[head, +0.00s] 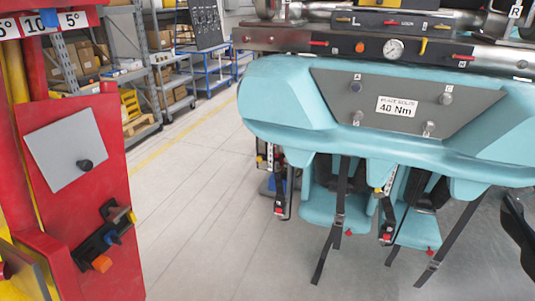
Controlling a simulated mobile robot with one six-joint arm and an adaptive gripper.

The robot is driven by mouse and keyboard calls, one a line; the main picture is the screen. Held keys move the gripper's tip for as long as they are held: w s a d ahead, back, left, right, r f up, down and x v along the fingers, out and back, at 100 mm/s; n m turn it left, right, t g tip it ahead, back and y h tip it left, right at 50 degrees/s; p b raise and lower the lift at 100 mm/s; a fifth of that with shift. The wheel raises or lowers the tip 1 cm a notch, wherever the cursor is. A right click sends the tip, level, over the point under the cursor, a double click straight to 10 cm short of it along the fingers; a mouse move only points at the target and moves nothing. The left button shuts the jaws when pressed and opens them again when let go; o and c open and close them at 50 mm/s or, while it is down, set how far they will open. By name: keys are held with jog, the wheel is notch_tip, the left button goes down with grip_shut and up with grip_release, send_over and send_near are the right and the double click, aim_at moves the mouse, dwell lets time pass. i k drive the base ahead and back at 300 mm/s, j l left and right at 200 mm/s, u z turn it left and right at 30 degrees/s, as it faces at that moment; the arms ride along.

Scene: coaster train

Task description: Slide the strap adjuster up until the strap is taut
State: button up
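Two teal seats hang below the teal car body (275,100). A dark strap (324,258) hangs in front of the left seat (315,208), with a small buckle-like adjuster (340,220) on it. Another dark strap (450,235) slants down by the right seat (415,235), with a metal buckle-like piece (425,208) near it. Both straps have loose lower ends; their tension is too small to judge. A black shape (518,235) is cut off by the right edge. It may be part of my gripper; its fingers cannot be made out.
A red post (70,120) with a grey plate and a black latch-like fitting stands close at left. Panels with knobs and a gauge (393,49) sit above the seats. The floor (190,200) between is clear; shelves and a blue cart stand behind.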

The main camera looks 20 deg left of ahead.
aim_at(260, 156)
jog(key=i+j, duration=0.3)
jog(key=i, duration=0.2)
jog(key=i+j+u, duration=0.1)
jog(key=i+j, duration=0.2)
jog(key=i, duration=0.2)
jog(key=i+j, duration=0.25)
jog(key=i, duration=0.25)
